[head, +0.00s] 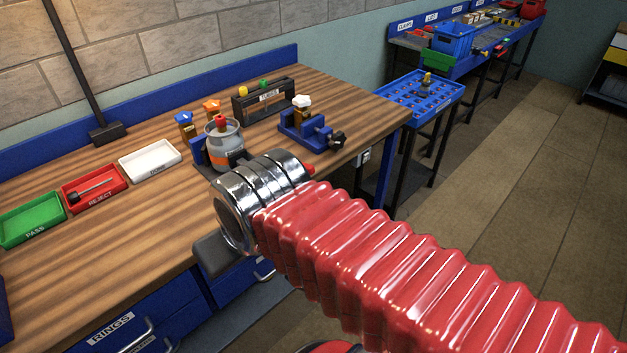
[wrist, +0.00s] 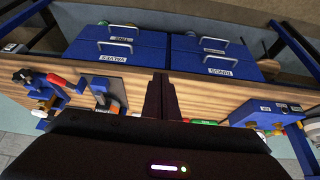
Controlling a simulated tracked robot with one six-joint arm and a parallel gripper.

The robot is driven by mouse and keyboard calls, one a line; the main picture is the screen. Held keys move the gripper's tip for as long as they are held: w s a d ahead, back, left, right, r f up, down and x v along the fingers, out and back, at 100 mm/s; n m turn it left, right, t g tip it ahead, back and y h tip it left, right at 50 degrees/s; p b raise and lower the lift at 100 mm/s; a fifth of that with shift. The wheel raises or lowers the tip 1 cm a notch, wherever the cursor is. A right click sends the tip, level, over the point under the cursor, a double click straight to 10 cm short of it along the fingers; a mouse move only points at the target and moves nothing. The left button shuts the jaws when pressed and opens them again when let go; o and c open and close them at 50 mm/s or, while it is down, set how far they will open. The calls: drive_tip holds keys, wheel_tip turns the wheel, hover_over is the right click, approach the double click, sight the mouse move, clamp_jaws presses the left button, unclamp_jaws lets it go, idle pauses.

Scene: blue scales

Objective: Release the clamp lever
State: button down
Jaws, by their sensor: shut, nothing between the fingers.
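My gripper (wrist: 160,82) is shut and empty in the wrist view, its dark fingers in front of the bench edge. In the head view my wrist hides the fingers. In the upside-down wrist view, a red lever-like handle (wrist: 57,80) is left of my fingers, apart from them, beside a blue fixture. It may be the clamp lever; I cannot tell its position. In the head view a small red tip (head: 309,168) shows just past my wrist, perhaps the same handle. A grey canister (head: 224,143) with a red cap and orange band stands in a blue holder behind my wrist.
A blue vise (head: 306,133) with a black knob stands at the bench's right end, near a black rack (head: 263,101). Green (head: 32,226), red (head: 94,188) and white (head: 149,160) trays lie left. Drawers (wrist: 120,45) are below the bench edge. The bench front is mostly clear.

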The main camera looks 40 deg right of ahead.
drive_tip(key=w+d+f+m+y, duration=0.2)
drive_tip(key=f+m+y, duration=0.25)
drive_tip(key=m, duration=0.35)
drive_tip(key=w+d+f+m+y, duration=0.35)
drive_tip(key=f+m, duration=0.25)
drive_tip(key=m, duration=0.3)
drive_tip(key=d+f+m+t+h, duration=0.2)
drive_tip(key=d+m+t, duration=0.1)
drive_tip(key=d+m, duration=0.3)
drive_tip(key=s+d+f+m+t+h, duration=0.1)
drive_tip(key=d+f+m+t+h, duration=0.1)
drive_tip(key=d+m, duration=0.4)
drive_tip(key=s+d+f+m+t+h, duration=0.1)
drive_tip(key=d+m+t+h, duration=0.2)
drive_tip(key=d, duration=1.1)
drive_tip(key=m+t, duration=0.3)
drive_tip(key=shift+f+m+h, duration=0.4)
